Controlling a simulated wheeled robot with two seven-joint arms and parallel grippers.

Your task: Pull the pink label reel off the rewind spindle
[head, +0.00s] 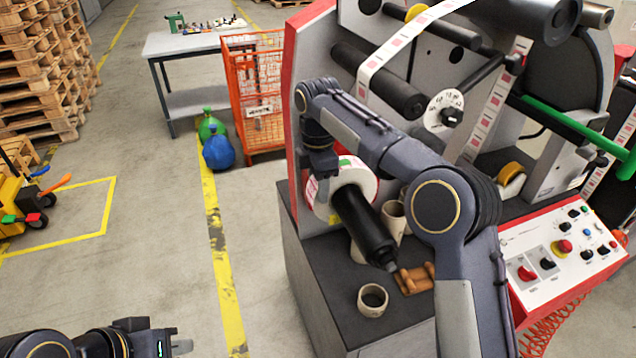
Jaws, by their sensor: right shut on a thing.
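The pink label reel (352,178), a white roll with pink and green printing on its outside, sits around the inner part of the black rewind spindle (365,228) on the machine's front. The spindle's free end points down and to the right, towards me. My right arm arches over from the right. My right gripper (324,183) is at the reel's left edge, shut on the reel; its fingertips are partly hidden. My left gripper (180,345) is low at the bottom left, away from the machine, and its finger gap is unclear.
Below the spindle, the machine's dark shelf (327,275) holds empty cardboard cores (373,300) and a wooden piece (414,279). A control panel (560,255) is at right.

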